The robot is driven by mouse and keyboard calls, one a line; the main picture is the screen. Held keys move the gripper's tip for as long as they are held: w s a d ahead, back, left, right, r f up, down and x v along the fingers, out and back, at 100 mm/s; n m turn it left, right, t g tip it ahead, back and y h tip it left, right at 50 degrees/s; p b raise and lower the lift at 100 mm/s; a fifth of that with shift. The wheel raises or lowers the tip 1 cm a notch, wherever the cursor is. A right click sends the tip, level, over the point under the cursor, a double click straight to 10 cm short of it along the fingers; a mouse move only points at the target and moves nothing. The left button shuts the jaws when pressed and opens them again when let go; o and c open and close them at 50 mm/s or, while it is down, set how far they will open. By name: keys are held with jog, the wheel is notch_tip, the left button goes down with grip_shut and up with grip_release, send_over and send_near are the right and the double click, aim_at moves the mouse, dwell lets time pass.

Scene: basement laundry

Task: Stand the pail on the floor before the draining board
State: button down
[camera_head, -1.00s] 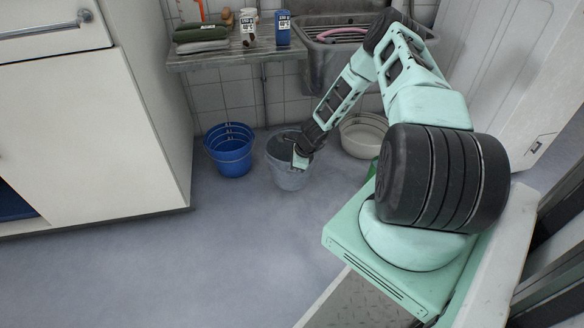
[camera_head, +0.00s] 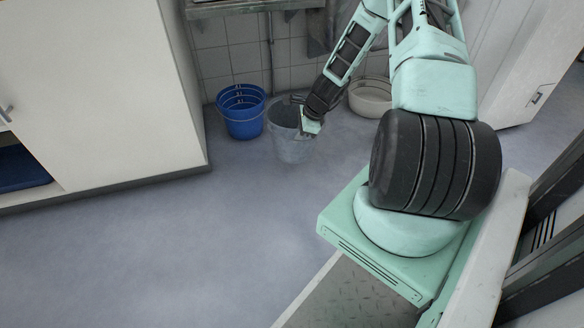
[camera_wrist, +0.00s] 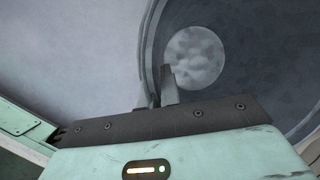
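The grey pail (camera_head: 287,146) is upright, to the right of the blue bucket. My gripper (camera_head: 304,128) is at its right rim. In the wrist view my gripper's two fingers (camera_wrist: 157,92) are close together on either side of the pail's rim (camera_wrist: 149,50), shut on it. The pail's inside and round pale bottom (camera_wrist: 195,57) show there. I cannot tell whether the pail touches the floor. The draining board (camera_head: 232,8) is at the top edge, behind the pail; only its front part shows.
A blue bucket (camera_head: 241,122) stands on the floor close to the pail's left. A whitish basin (camera_head: 371,100) stands behind my arm to the right. A white cabinet (camera_head: 110,90) fills the left. The floor (camera_head: 190,245) in front is clear.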

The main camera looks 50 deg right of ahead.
notch_tip(320, 180, down, 9)
jog(key=b, duration=0.5)
jog(key=shift+r, duration=0.15)
jog(key=shift+w, duration=0.1)
jog(key=c, duration=1.6)
grip_release()
jog(key=shift+f, duration=0.2)
jog(key=p+v, duration=0.8)
jog(key=v, duration=0.4)
jog(key=shift+d+r, duration=0.1)
jog(key=shift+r, duration=0.05)
